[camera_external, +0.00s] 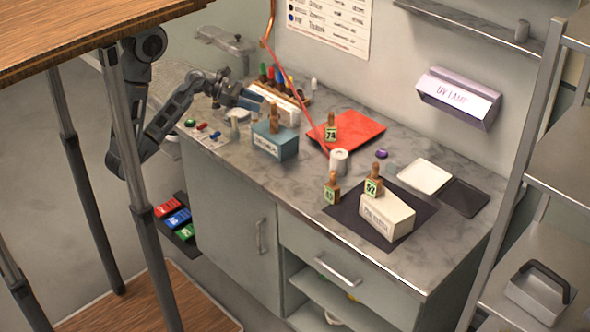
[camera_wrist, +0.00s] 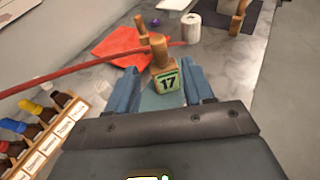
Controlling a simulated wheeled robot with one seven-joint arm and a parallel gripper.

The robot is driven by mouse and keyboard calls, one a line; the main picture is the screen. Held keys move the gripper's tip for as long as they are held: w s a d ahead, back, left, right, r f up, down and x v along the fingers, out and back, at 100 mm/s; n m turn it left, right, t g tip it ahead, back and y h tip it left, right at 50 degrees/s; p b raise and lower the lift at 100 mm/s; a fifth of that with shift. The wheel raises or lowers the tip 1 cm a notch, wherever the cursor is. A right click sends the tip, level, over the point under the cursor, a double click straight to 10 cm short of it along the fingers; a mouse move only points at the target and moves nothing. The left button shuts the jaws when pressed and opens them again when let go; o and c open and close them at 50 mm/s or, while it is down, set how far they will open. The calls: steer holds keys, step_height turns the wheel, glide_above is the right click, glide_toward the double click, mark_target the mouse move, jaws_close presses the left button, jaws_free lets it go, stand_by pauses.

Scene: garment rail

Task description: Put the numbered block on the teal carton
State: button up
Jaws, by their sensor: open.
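The teal carton (camera_external: 275,142) stands on the counter, left of the red sheet. A wooden block with a knob (camera_external: 274,119) stands upright on its top; in the wrist view the block (camera_wrist: 167,82) shows a green label reading 17. My gripper (camera_external: 258,101) is open beside the block, on its left in the external view. In the wrist view its two blue fingers (camera_wrist: 161,88) lie left and right of the block, with gaps visible. The carton's teal top (camera_wrist: 155,101) shows beneath the block. Whether the fingers reach down beside it is unclear.
A red cord (camera_external: 309,107) runs down close to the carton towards a white roll (camera_external: 339,162). Other numbered blocks stand on the red sheet (camera_external: 362,127), beside the roll, and on a white carton (camera_external: 387,218). A rack of coloured bottles (camera_wrist: 45,140) is near my gripper.

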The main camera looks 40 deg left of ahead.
steer(key=p+v, duration=0.2)
steer(key=v, duration=0.1)
